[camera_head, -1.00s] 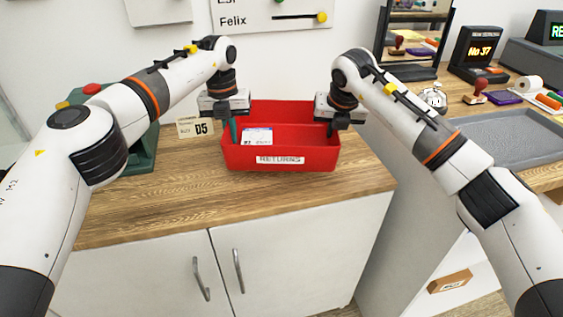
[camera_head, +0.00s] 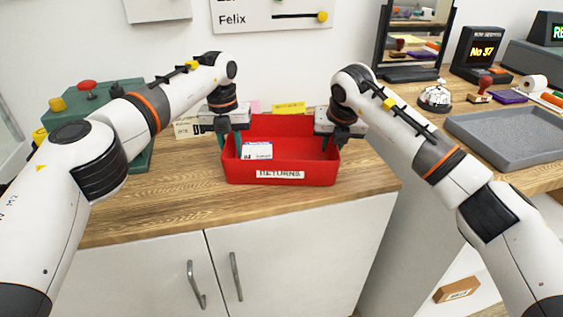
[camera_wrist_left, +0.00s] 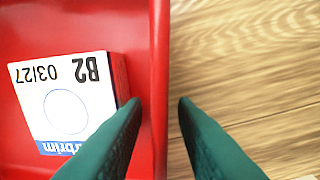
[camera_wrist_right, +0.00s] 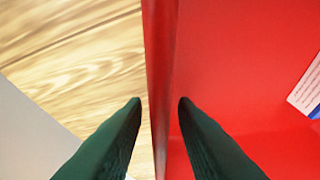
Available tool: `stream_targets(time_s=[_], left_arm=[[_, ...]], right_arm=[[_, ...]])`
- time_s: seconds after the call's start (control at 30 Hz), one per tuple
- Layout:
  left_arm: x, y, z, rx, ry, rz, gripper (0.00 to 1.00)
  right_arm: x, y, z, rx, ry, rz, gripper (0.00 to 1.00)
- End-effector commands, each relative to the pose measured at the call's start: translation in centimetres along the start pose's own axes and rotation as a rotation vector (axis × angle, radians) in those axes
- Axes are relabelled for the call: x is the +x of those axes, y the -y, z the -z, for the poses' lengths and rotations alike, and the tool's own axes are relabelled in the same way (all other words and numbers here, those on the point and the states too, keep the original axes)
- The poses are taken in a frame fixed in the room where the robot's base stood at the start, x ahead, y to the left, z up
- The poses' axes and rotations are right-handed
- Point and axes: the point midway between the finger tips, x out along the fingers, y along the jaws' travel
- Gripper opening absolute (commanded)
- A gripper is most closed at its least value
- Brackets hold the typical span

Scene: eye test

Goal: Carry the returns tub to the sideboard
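The red returns tub (camera_head: 290,163) appears to rest upright on the wooden top of the white-doored sideboard (camera_head: 150,217). Its RETURNS label faces me. A small white and blue box marked B2 (camera_wrist_left: 65,95) lies inside, near the tub's left wall. My left gripper (camera_head: 230,140) straddles the left wall; the left wrist view shows gaps between the wall and both fingers. My right gripper (camera_head: 333,140) straddles the right wall, also with gaps on both sides in the right wrist view (camera_wrist_right: 160,105). Both grippers are open.
A green box (camera_head: 95,108) with red and yellow knobs stands left of the tub. Yellow (camera_head: 289,107) and pink notes show behind it. The right-hand counter holds a grey tray (camera_head: 510,135), a bell (camera_head: 434,98) and stamps. The wood in front of the tub is clear.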

Motion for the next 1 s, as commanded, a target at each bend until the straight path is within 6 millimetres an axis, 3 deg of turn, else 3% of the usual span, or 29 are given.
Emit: stream_targets(time_s=[0.17,0.5,0.7,0.87,1.0], left_arm=[[-0.5,0.0,0.0,0.0,-0.001,0.0,0.25],[-5.8,-0.1,0.1,-0.001,-0.002,-0.001,0.25],[-7.4,0.0,0.0,0.0,0.0,0.0,0.25],[-7.5,0.0,0.0,0.0,0.0,0.0,0.25],[-7.5,0.0,0.0,0.0,0.0,0.0,0.25]], right_arm=[[0.0,0.0,0.0,0.0,0.0,0.0,0.25],[0.0,0.0,0.0,0.0,0.0,0.0,0.25],[-0.2,0.0,0.0,0.0,-0.001,0.0,0.25],[-2.2,0.0,0.1,-0.002,-0.004,0.002,0.25],[-5.3,0.0,0.2,0.0,-0.006,0.001,0.25]])
